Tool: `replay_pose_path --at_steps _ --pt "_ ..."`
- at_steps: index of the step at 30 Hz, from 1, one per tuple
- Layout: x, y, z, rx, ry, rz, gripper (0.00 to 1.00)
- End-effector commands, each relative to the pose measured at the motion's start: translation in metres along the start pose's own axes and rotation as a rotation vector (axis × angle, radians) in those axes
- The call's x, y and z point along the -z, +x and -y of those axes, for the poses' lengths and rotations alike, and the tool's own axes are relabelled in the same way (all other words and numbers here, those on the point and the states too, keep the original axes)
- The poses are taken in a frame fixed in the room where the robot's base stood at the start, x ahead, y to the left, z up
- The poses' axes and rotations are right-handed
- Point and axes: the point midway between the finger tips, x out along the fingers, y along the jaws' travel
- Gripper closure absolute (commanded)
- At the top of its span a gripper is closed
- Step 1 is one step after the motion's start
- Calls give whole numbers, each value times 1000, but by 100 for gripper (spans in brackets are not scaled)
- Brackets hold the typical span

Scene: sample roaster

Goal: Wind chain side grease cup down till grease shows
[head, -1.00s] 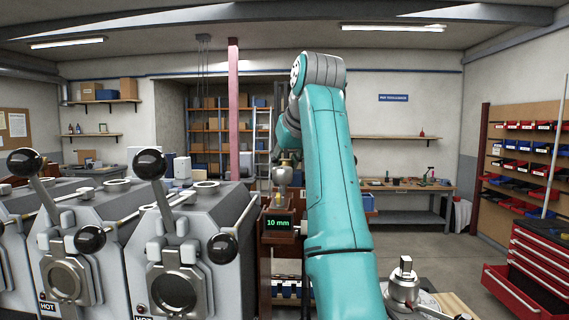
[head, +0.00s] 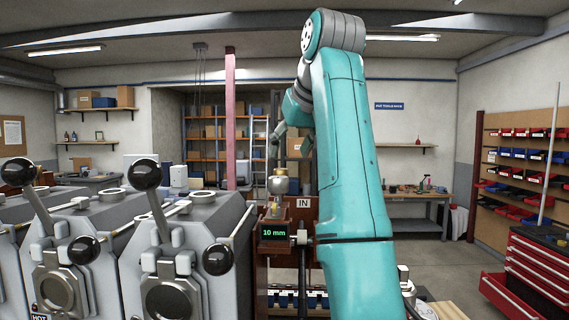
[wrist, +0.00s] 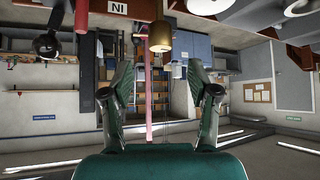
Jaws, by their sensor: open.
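A brass-coloured grease cup (head: 278,185) stands upright on a small pedestal above the display, right of the roasters. In the wrist view, which is upside down, the brass cup (wrist: 160,38) shows at the top centre, beyond the fingertips. My gripper (head: 279,136) is above the cup in the head view, partly hidden by my teal arm. In the wrist view my gripper (wrist: 159,92) has its two fingers wide apart with nothing between them. The cup is clear of both fingers. No grease can be made out.
A display (head: 274,232) reads "10 mm" below the cup. A sign (head: 303,202) reads "IN" beside it. Roasters with black-knobbed levers (head: 148,174) crowd the left. A red drawer cabinet (head: 535,270) stands at the right. Open floor lies before it.

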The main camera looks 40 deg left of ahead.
Motion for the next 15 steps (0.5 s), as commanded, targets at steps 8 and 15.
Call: replay_pose_path --at_steps 8,15 --pt "0 -34 0 -1 1 -1 40" --pt "0 -38 0 0 1 0 40"
